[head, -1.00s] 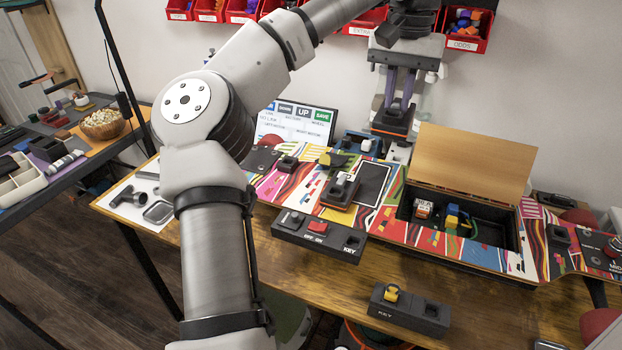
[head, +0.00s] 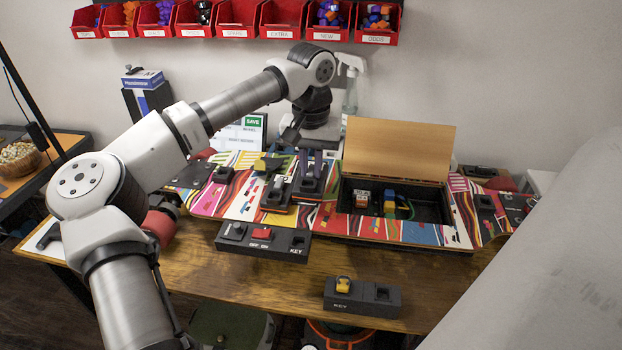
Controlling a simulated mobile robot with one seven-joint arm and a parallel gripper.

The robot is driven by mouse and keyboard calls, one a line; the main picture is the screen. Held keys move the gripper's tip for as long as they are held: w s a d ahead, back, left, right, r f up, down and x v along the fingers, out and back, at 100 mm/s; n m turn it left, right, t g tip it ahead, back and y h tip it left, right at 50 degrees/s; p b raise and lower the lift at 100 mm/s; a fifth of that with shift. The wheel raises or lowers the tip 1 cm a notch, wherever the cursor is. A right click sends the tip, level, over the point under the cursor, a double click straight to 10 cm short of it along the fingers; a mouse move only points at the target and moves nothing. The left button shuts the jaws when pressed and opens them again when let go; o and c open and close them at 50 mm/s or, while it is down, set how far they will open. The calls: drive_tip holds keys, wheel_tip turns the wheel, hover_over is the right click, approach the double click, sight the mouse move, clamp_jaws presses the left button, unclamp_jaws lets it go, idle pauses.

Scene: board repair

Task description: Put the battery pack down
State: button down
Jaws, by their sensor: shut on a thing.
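My gripper (head: 310,163) points down over the middle of the colourful board (head: 243,196). It is shut on the battery pack (head: 307,193), a dark block with an orange lower edge. The pack is low over the board, just right of a similar dark block with an orange edge (head: 276,197). I cannot tell whether the pack touches the board. It covers much of the area where a dark rectangular panel lies.
Right of the pack is an open compartment (head: 425,211) with its wooden lid (head: 398,150) raised; coloured parts lie inside. A switch box (head: 262,241) and a key box (head: 362,298) stand in front. Bare wood (head: 250,287) is free between them. Red bins (head: 236,20) line the wall.

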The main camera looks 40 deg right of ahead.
sight(311, 170)
drive_tip(key=shift+f, duration=2.05)
drive_tip(key=shift+f, duration=0.15)
drive_tip(key=c, duration=1.4)
unclamp_jaws()
wheel_tip(311, 170, up, 12)
drive_tip(key=shift+r+b, duration=0.15)
drive_tip(key=shift+b, duration=0.15)
drive_tip(key=shift+s, duration=0.1)
